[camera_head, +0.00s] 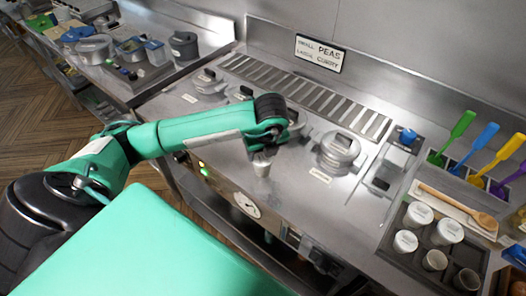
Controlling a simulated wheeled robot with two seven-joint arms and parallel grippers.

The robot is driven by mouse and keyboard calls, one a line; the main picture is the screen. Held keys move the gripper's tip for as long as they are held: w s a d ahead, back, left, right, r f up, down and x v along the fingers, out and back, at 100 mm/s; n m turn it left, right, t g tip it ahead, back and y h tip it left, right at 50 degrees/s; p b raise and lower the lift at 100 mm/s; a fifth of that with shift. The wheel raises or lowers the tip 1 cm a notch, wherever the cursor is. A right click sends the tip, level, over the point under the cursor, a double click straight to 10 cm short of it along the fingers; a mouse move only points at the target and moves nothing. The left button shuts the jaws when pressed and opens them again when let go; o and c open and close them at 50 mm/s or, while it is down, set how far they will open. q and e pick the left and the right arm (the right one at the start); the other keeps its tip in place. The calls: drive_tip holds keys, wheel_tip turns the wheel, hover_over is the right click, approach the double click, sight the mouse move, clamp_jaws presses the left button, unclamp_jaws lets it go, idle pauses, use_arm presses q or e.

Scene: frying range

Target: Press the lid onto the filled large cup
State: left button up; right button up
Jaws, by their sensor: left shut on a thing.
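My left gripper (264,151) reaches in from the left over the front of the steel range and points down. It is shut on a small pale cup (262,168), which shows just below the fingers near the front edge. The fingers and wrist hide the cup's top, so I cannot tell whether a lid is on it or what is inside. Other cups stand in a dark rack at the right; some have white tops, such as the cup at the back (417,214), while a front cup (435,260) looks open. My right gripper is out of view.
A lidded round pot (337,150) is set in the range to the right of my gripper. The dark cup rack (385,247), a wooden spoon (458,213) and coloured spatulas (463,124) occupy the right side. A sign (319,53) hangs on the back wall.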

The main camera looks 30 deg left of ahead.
use_arm(q)
drive_tip(key=shift+b, duration=0.3)
idle(0.5)
idle(0.4)
drive_tip(key=o, duration=1.4)
drive_tip(key=shift+r, duration=0.1)
drive_tip(key=shift+r+p, duration=1.7)
drive_tip(key=shift+r, duration=1.75)
